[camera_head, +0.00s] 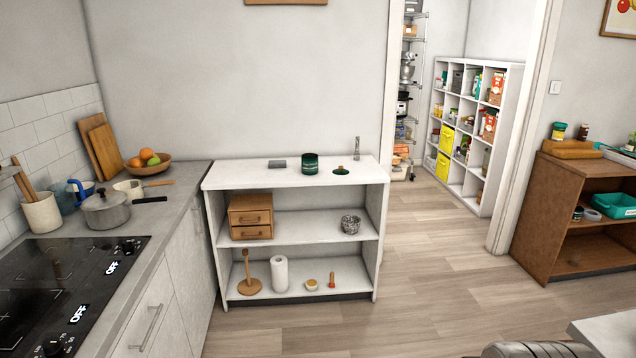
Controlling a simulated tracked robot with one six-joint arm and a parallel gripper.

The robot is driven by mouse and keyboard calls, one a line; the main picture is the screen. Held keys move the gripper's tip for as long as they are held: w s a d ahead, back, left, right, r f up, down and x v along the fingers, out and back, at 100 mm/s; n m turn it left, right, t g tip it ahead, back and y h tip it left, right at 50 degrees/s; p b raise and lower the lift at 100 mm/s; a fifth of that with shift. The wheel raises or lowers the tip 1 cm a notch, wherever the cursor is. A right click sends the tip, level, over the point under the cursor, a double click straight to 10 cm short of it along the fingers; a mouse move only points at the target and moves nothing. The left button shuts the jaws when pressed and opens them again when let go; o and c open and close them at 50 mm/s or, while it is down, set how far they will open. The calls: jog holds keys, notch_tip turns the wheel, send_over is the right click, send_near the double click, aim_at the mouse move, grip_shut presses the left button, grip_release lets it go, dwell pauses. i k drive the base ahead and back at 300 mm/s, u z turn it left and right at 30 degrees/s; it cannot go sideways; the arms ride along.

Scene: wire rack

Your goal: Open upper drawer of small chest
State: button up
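The small chest (250,203) is a brown wooden box with two drawers, one above the other. It stands on the middle shelf of the white open shelf unit, at the left side. Its upper drawer (242,218) and its lower drawer (242,234) both look shut, and each has a small dark handle on its front. The drawer fronts face the room and nothing covers them. My gripper is not in view, so its opening and its place relative to the chest do not show.
The white shelf unit (222,177) stands against the wall, with a wire basket (350,224) right of the chest. The kitchen counter (160,208) borders the left. Wooden floor (430,300) is clear in front and right.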

aim_at(253, 217)
jog(key=u, duration=0.05)
jog(key=i, duration=1.45)
jog(key=u, duration=0.45)
jog(key=i, duration=0.7)
jog(key=u, duration=0.55)
jog(key=i, duration=0.75)
jog(key=u, duration=0.65)
jog(key=i, duration=0.8)
jog(key=u, duration=0.4)
